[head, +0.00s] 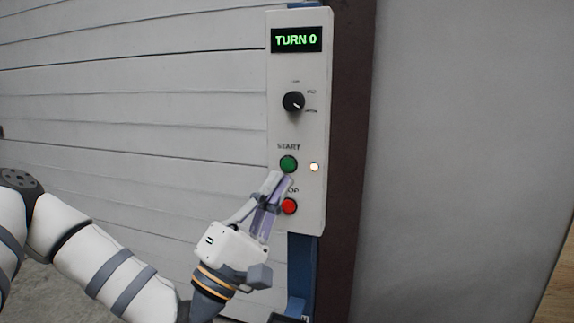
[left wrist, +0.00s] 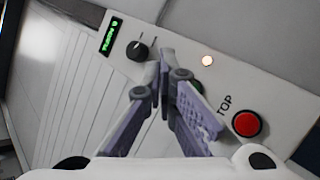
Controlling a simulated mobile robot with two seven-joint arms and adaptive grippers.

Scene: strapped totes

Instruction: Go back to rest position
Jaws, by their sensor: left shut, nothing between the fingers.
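My left gripper (head: 276,180) is shut and empty, its fingertips close to the panel just below the green START button (head: 288,164). I cannot tell whether they touch the panel. In the left wrist view the gripper (left wrist: 165,75) has its fingertips together, and one finger partly hides the green button (left wrist: 196,87). The red stop button (head: 289,206) sits below the green one, beside the fingers; it also shows clear in the left wrist view (left wrist: 246,124). My right gripper is not in view.
The white control panel (head: 300,130) carries a green-lit display (head: 297,40) reading "TURN 0", a black knob (head: 293,102) and a lit lamp (head: 314,167). A slatted wall (head: 130,100) lies left; a plain grey wall (head: 470,150) lies right. Grey floor shows at lower left.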

